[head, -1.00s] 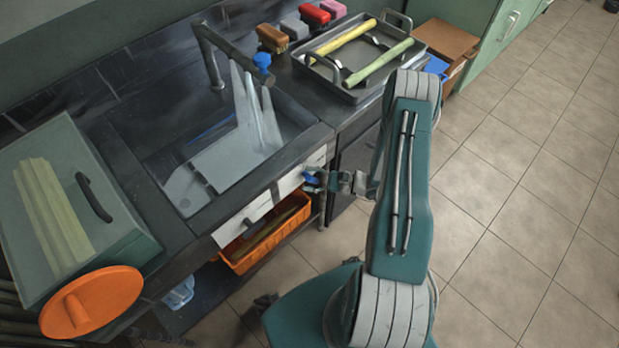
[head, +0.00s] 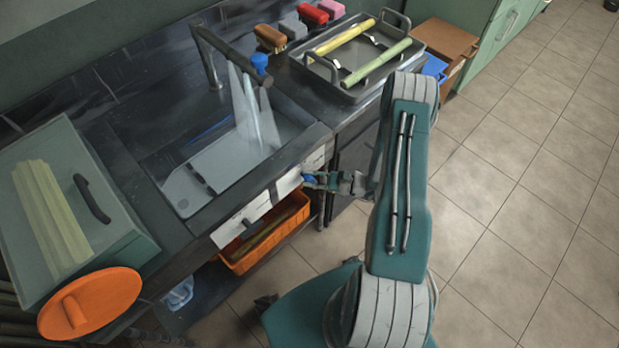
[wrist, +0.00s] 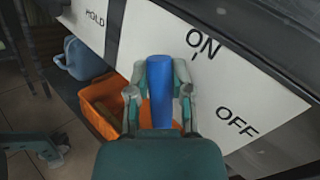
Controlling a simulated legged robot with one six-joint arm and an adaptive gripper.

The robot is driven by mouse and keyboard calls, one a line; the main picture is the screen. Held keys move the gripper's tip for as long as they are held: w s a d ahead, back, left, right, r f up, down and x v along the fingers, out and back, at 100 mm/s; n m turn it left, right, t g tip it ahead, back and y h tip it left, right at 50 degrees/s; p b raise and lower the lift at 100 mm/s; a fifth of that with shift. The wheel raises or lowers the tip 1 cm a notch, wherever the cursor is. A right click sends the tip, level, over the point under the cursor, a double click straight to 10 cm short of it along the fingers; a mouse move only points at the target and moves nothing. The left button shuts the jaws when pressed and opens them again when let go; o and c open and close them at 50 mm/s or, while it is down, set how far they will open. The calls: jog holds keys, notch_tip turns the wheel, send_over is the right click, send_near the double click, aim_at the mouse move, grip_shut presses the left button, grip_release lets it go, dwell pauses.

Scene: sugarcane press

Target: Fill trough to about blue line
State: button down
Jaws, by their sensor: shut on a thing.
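The trough (head: 181,212) is a basin set in the dark counter. A blue line (head: 212,130) shows on its far inner wall. Pale streams of water (head: 247,110) fall into it from the dark spout pipe (head: 228,52). The water's exact level against the line is hard to tell. My gripper (head: 312,181) is at the white panel on the trough's front. In the wrist view my gripper (wrist: 160,98) is shut on an upright blue handle (wrist: 160,80), pointing near the ON label (wrist: 202,42). The OFF label (wrist: 237,122) is lower right.
An orange bin (head: 262,265) sits below the panel. A glass-topped box (head: 110,240) with pale canes and an orange wheel (head: 95,300) stand left. A metal tray (head: 350,93) with two canes stands back right, beside several coloured blocks. Open tiled floor lies right.

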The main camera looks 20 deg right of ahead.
jog(key=c, duration=0.5)
grip_release()
jog(key=shift+a, duration=0.15)
jog(key=v, duration=1.2)
jog(key=shift+w+f, duration=0.1)
